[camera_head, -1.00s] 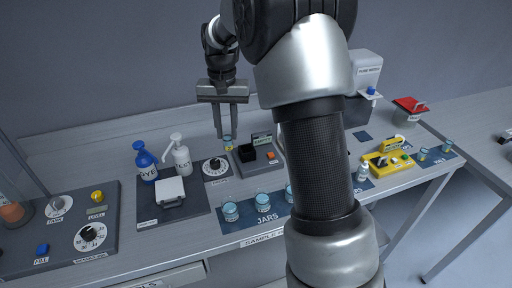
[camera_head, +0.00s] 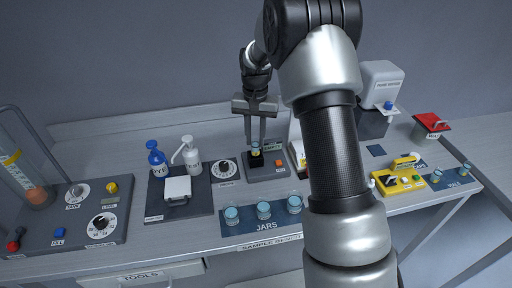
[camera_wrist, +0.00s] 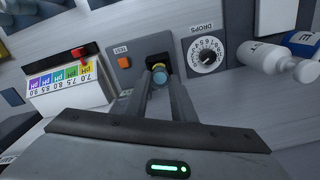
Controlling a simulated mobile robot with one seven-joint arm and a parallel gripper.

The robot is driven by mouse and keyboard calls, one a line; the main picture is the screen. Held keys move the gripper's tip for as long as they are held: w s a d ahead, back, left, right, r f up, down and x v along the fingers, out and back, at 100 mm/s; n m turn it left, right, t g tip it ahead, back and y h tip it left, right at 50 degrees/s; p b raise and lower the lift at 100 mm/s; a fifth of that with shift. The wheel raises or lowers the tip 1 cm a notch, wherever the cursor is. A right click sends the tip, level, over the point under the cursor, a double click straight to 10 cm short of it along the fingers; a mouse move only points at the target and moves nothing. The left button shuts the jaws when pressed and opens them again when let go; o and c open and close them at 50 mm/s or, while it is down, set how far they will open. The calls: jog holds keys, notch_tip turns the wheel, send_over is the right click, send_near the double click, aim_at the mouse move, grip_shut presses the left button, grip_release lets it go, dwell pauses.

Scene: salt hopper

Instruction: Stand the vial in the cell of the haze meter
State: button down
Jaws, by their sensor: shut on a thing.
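The vial (camera_head: 255,151), small with yellowish contents and a blue-grey top, is held upright between the fingertips of my gripper (camera_head: 263,143). In the wrist view the vial (camera_wrist: 159,76) sits between the two fingers (camera_wrist: 160,82), over the dark square cell (camera_wrist: 157,58) of the haze meter. The haze meter (camera_head: 267,171) is a dark grey box with an orange button, also in the wrist view (camera_wrist: 139,76). The vial hides most of the cell in the head view. I cannot tell whether its lower end is inside the cell.
The drops dial (camera_wrist: 208,56) stands beside the haze meter. A white pH colour chart block (camera_wrist: 69,86) is on its other side. White and blue bottles (camera_head: 188,156) stand left, and a row of jars (camera_head: 263,210) stands in front.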

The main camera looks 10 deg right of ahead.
aim_at(256, 141)
jog(key=shift+f, duration=2.15)
jog(key=c, duration=1.5)
grip_release()
